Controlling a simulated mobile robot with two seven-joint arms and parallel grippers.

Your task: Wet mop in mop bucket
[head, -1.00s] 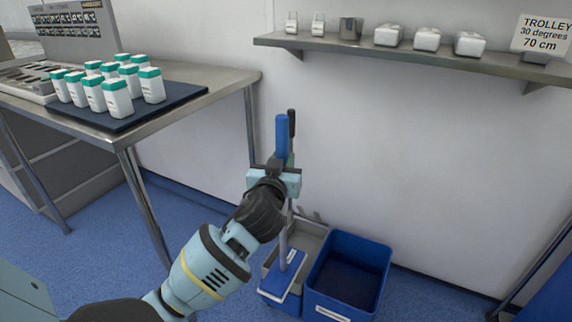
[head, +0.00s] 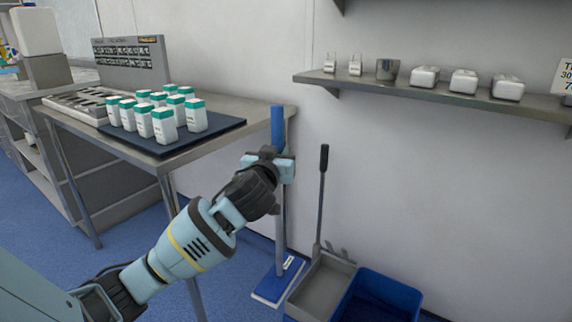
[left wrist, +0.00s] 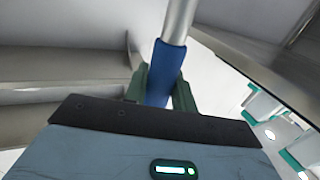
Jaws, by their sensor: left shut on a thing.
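My left gripper (head: 277,166) is shut on the blue grip of the mop (head: 278,125); the mop stands upright. Its grey pole runs down to a flat blue mop head (head: 278,281), which is beside the bucket's left side, over the floor. I cannot tell whether the head touches the floor. The mop bucket has a grey tray part (head: 320,290) with a dark-gripped lever (head: 323,185) and a blue tub (head: 385,293), partly cut off below. In the left wrist view the gripper's green fingers (left wrist: 163,85) clasp the mop's blue grip (left wrist: 166,66). My right gripper is out of view.
A steel table (head: 172,158) with several white, green-capped bottles (head: 163,125) on a dark mat stands close left of the mop. A wall shelf (head: 430,93) holds small items at right. The wall is close behind the bucket.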

